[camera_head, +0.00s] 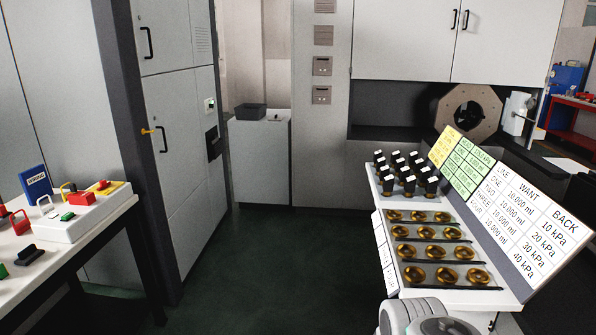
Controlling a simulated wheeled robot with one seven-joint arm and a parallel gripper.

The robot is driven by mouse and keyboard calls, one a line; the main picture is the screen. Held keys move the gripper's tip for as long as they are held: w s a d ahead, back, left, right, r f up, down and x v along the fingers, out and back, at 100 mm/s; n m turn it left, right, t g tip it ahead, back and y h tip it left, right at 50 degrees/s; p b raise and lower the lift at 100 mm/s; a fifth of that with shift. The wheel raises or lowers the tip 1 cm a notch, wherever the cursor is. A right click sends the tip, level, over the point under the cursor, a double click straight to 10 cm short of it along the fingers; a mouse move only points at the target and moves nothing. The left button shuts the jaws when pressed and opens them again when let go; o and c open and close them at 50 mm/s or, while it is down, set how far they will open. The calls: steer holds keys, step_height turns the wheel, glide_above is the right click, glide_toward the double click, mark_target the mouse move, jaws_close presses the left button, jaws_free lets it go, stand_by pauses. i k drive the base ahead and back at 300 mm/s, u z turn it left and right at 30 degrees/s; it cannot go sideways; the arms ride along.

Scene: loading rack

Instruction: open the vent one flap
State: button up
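I cannot pick out a flap clearly marked as vent one. Small grey square plates sit in a column on the tall grey panel at the back; the lower two (322,66) (321,95) carry small dark details, and the upper two (324,35) (325,5) look plain. I cannot tell whether any of them is a flap. A white sign (530,215) on the right reads "LINE", "WANT" and "BACK", with rows ONE to FOUR in ml and kPa. A grey-white rounded part of my arm shows at the bottom edge, right of centre. My gripper's fingers are not in view.
A white rack (465,297) at right holds rows of gold rings (435,252) and black, white-topped pieces (405,172). A table (90,235) at left bears a switch box (85,210). Tall cabinets (175,130) stand behind it. The dark green floor between is clear.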

mark_target(322, 95)
steer(key=u, duration=0.1)
steer(key=i, duration=2.55)
steer(key=u, duration=0.15)
steer(key=i, duration=2.6)
steer(key=u, duration=0.05)
